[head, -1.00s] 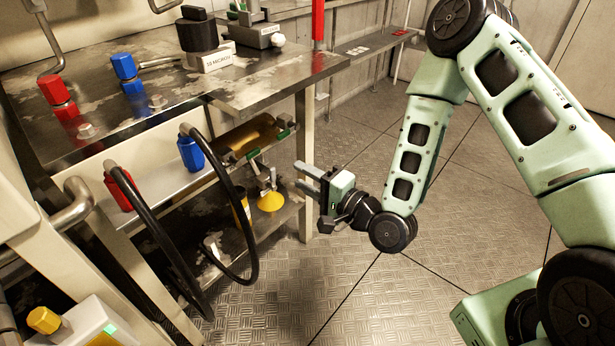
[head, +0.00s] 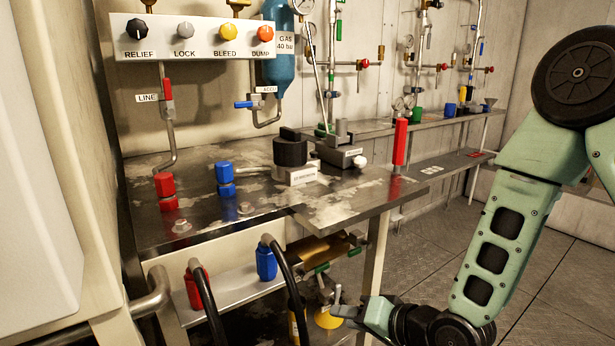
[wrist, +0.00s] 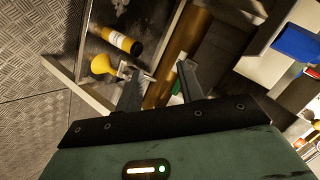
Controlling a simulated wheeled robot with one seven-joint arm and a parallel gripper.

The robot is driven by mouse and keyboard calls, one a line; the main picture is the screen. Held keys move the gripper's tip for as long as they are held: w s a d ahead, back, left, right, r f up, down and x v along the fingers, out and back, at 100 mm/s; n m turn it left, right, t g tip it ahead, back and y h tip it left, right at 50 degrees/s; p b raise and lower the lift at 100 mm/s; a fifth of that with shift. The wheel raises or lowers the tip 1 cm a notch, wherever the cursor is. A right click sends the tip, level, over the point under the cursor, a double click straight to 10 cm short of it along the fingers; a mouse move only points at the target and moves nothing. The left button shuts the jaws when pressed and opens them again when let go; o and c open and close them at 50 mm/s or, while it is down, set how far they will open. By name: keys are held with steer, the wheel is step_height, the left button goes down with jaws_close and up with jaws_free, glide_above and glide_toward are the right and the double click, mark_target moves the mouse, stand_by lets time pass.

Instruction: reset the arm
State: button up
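My gripper (wrist: 160,88) shows in the wrist view with its two fingers apart and nothing between them. In the head view my gripper (head: 345,312) is low, right of centre, beside the bench's front leg and below the bench top; its fingertips are small there. My pale green arm (head: 505,240) hangs bent down the right side of the head view. In the wrist view a brass cylinder (wrist: 184,48) lies on the shelf beyond the fingers, and a yellow funnel-like piece (wrist: 103,64) is left of them. I cannot tell how close the fingers are to these.
The metal bench (head: 345,205) carries red (head: 165,190) and blue (head: 225,178) fittings and a black-topped block (head: 291,150). Black hoses (head: 208,305) loop below its front edge. A valve panel (head: 190,38) is on the wall. The floor (head: 560,280) at right is clear.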

steer(key=s+d+r+n+g+h, duration=0.35)
steer(key=s+r+n, duration=0.2)
steer(key=s, duration=0.55)
steer(key=s+d+r+n+g+h, duration=0.2)
steer(key=s+r+n+g+h, duration=0.35)
steer(key=s, duration=0.55)
step_height(320, 180, up, 29)
steer(key=m+p, duration=0.1)
steer(key=p, duration=2.7)
steer(key=shift+s+t+y+p, duration=0.3)
steer(key=shift+s, duration=0.05)
